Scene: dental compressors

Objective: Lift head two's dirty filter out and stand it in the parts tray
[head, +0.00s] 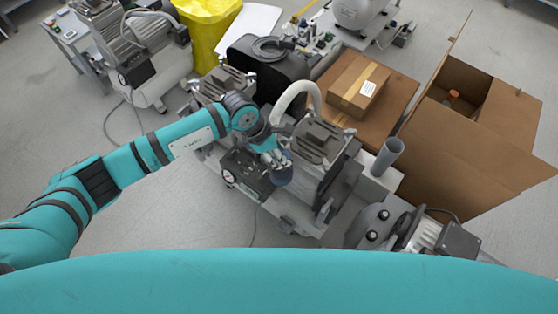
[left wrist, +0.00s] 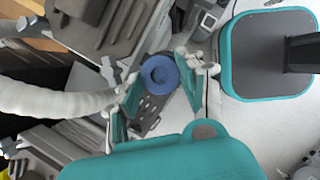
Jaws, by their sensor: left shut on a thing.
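My left gripper (head: 278,163) is over the near side of the compressor (head: 322,140), beside a grey finned head. It is shut on a blue round filter (head: 283,177), whose lower part shows below the fingers. In the left wrist view the filter (left wrist: 161,74) appears as a blue ring with a dark centre, between the two fingers of the gripper (left wrist: 160,84). I cannot tell whether it is clear of its seat. My right gripper is in neither view. I cannot make out the parts tray for certain.
A pale hose (head: 294,94) arches beside the finned head. A grey cylinder (head: 387,155) stands upright to the right. An open cardboard box (head: 470,150) and a closed carton (head: 358,86) are beyond. A yellow bag (head: 207,30) stands at the back.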

